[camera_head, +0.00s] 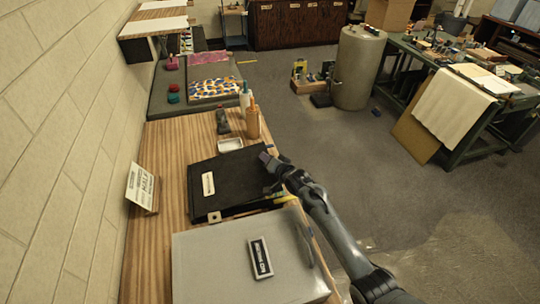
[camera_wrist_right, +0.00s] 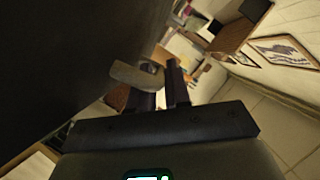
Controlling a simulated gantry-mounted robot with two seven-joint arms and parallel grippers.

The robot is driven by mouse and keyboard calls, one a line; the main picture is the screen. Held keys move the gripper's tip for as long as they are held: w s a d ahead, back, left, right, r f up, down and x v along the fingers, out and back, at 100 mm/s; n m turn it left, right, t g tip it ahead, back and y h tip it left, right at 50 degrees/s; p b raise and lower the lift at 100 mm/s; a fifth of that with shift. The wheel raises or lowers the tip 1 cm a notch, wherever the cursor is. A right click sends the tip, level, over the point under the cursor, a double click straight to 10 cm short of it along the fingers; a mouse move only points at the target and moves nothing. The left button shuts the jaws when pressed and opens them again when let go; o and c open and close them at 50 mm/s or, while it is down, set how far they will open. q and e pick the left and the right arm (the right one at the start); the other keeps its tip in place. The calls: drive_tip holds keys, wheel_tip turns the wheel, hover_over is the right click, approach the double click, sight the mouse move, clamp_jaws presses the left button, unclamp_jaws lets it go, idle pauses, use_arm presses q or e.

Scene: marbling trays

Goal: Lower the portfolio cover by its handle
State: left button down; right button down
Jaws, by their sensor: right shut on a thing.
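The black portfolio cover (camera_head: 232,178) with a pale label (camera_head: 208,184) lies over the portfolio on the wooden bench. It appears slightly raised at its right side, but I cannot tell the exact angle. My right gripper (camera_head: 269,166) is at the cover's right edge. In the right wrist view, my right gripper (camera_wrist_right: 163,88) is shut on a pale beige handle (camera_wrist_right: 132,76), with the dark cover (camera_wrist_right: 60,55) filling the left of that view. In the head view the handle is hidden by the gripper. My left gripper is not in view.
A grey board (camera_head: 215,262) with a dark label plate lies in front of the portfolio. A small white dish (camera_head: 230,145), bottles (camera_head: 253,122) and a dark tool stand behind it. A sign card (camera_head: 142,186) leans at the left by the wall. Open floor lies to the right.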

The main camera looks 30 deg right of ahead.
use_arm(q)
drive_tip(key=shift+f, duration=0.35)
use_arm(e)
drive_tip(key=shift+d+f, duration=0.1)
drive_tip(key=shift+f, duration=0.65)
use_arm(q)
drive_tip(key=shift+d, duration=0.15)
use_arm(e)
drive_tip(key=c, duration=1.4)
unclamp_jaws()
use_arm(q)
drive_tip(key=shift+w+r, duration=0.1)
use_arm(e)
drive_tip(key=shift+w, duration=0.1)
